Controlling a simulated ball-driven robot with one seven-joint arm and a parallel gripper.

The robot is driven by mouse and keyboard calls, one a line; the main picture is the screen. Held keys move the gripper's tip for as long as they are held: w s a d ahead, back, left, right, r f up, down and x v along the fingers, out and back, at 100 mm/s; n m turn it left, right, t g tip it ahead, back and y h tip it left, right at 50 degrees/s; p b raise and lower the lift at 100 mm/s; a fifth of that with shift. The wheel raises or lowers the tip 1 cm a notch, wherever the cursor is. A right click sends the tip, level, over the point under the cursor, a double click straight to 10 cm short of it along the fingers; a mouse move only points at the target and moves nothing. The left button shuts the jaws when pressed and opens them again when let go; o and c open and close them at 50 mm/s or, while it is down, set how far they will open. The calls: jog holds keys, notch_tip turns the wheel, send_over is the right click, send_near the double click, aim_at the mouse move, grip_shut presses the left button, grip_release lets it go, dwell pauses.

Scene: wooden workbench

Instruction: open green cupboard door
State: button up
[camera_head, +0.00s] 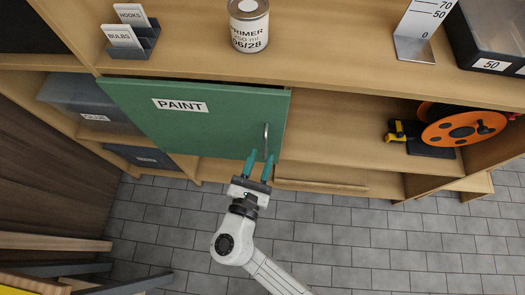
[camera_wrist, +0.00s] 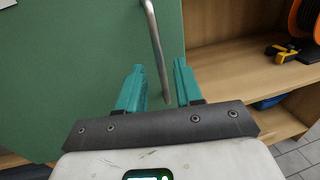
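The green cupboard door (camera_head: 215,125) carries a white PAINT label and a metal bar handle (camera_head: 265,137) near its right edge. A thin dark gap shows along the door's top edge; I cannot tell how far it stands ajar. My gripper (camera_head: 262,155) is in front of the door at the handle's lower end. In the wrist view, my gripper (camera_wrist: 158,78) is open, with its teal fingers on either side of the handle (camera_wrist: 157,45). The handle lies nearer the right finger, and I cannot tell whether they touch. The door (camera_wrist: 70,80) fills the left.
An open shelf bay to the right holds an orange cable reel (camera_head: 462,128) and a yellow-black tool (camera_head: 396,132). On top stand a primer can (camera_head: 248,28) and a small label rack (camera_head: 133,42). Grey bins (camera_head: 92,100) sit to the left. Tiled floor (camera_head: 340,235) lies clear in front.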

jog(key=shift+x, duration=1.1)
jog(key=shift+c, duration=0.5)
grip_shut()
